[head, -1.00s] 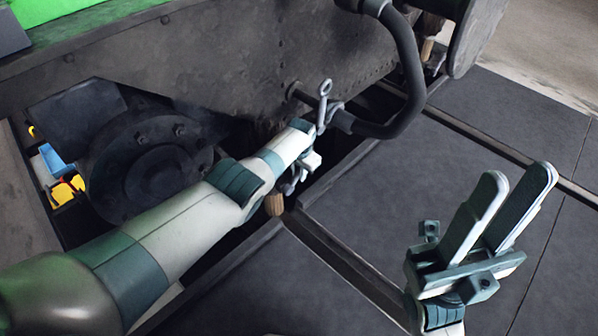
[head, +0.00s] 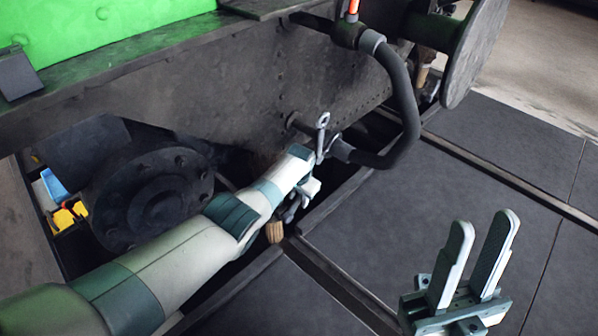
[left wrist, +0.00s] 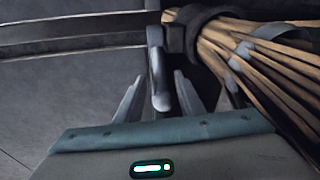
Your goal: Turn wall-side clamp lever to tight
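The grey clamp lever (head: 322,138), with a ringed top end, stands upright beside the black hose coupling (head: 341,149) below the dark frame. My left gripper (head: 312,187) is at this clamp, partly hidden by my own arm in the head view. In the left wrist view a grey rounded bar (left wrist: 158,75), which looks like the lever, lies between the two spread fingers of my left gripper (left wrist: 158,100). A gap shows on the right; contact on the left is unclear. My right gripper (head: 478,262) is open and empty, fingers up, over the dark floor.
A thick black hose (head: 408,95) curves just right of the clamp. A round buffer plate (head: 474,50) stands farther right. A bundle of brown rods (left wrist: 245,50) is close beside my left gripper. The floor plates (head: 400,215) are clear.

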